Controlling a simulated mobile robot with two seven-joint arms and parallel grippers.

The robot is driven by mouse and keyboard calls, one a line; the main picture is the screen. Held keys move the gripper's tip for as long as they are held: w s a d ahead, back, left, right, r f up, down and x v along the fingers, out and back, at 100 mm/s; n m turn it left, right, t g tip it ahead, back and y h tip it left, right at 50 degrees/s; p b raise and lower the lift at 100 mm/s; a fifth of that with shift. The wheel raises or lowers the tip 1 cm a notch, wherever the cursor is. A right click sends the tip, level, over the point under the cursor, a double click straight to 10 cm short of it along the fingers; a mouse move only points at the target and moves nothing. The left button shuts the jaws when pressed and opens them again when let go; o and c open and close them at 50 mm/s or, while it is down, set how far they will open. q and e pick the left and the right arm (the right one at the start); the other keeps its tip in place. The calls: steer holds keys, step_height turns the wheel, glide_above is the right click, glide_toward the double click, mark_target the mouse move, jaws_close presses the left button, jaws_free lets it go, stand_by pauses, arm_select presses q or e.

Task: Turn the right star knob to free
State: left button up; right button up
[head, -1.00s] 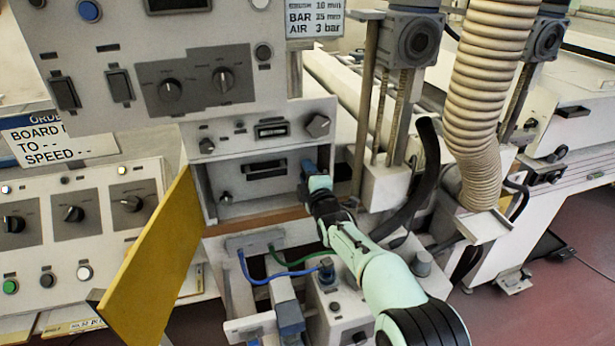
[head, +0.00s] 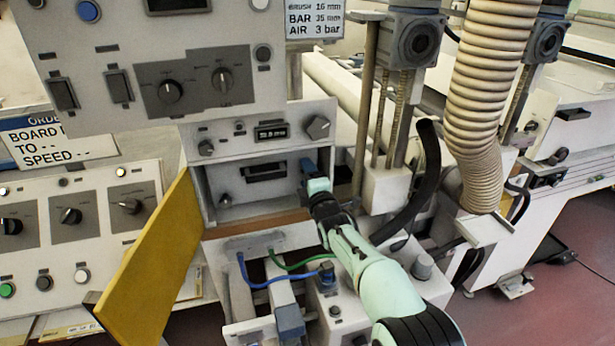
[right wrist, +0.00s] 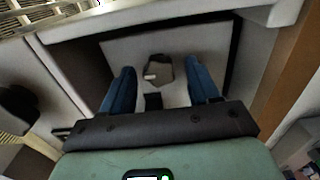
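My right gripper (head: 308,168) reaches into the right end of an open recess (head: 240,208) in the grey cabinet. In the right wrist view its two blue fingers (right wrist: 158,88) are open. A small dark grey faceted knob (right wrist: 158,70) with a pale pointer mark sits between and slightly beyond the fingertips, with a gap on both sides. In the head view my gripper hides this knob. Another small dark knob (head: 224,199) is at the recess's left end. My left gripper is not in view.
The yellow door (head: 152,262) hangs open left of the recess. A larger faceted knob (head: 318,126) is on the panel above; a dark knob (right wrist: 18,108) shows left in the wrist view. A brown ledge (head: 262,223) edges the recess bottom. Blue and green hoses (head: 265,284) lie below.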

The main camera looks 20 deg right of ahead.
steer(key=s, duration=1.3)
steer(key=shift+s+d, duration=0.2)
stand_by(0.3)
